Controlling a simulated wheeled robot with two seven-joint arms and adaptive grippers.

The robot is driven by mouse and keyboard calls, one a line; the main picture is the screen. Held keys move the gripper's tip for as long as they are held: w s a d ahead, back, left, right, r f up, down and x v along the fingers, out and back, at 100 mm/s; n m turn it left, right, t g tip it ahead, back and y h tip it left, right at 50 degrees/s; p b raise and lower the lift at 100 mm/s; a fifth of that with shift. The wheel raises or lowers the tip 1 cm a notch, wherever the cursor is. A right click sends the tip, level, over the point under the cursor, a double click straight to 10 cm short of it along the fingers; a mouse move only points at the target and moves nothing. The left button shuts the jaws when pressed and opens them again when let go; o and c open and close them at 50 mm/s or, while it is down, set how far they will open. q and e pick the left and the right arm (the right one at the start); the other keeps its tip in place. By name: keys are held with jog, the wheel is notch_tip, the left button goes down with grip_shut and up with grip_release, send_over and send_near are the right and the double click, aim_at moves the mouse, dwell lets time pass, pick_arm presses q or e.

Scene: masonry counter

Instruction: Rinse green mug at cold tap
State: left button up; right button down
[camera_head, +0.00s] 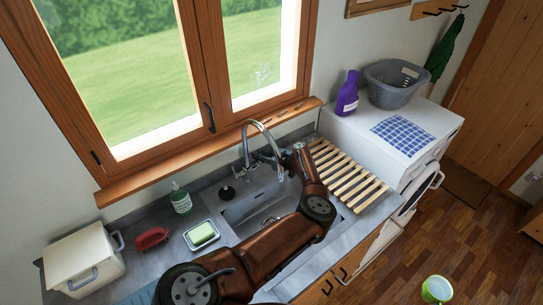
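No green mug can be made out in the head view; my arm covers part of the sink and counter. The grey sink (243,207) is set in the counter, with its right part behind my arm. The curved metal tap (246,141) stands at its back edge under the window; I cannot tell whether water runs. My brown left arm crosses the sink from the lower left. Its end, the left gripper (300,147), is just right of the tap, over the back of the sink; its fingers are too small to read. My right gripper is not in view.
A wooden slatted rack (347,177) lies right of the sink. A soap bottle (181,199), a green sponge on a dish (201,234), a red dish (151,238) and a cream box (84,258) stand left. A green-and-white container (437,289) is on the floor.

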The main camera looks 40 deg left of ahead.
pick_arm(q)
jog(key=shift+o, duration=0.7)
jog(key=shift+d+r, duration=0.1)
jog(key=shift+d, duration=0.1)
jog(key=v, duration=1.1)
jog(key=shift+d, duration=0.35)
jog(key=shift+a, duration=0.1)
jog(key=shift+x, duration=5.9)
jog(key=shift+r, duration=0.15)
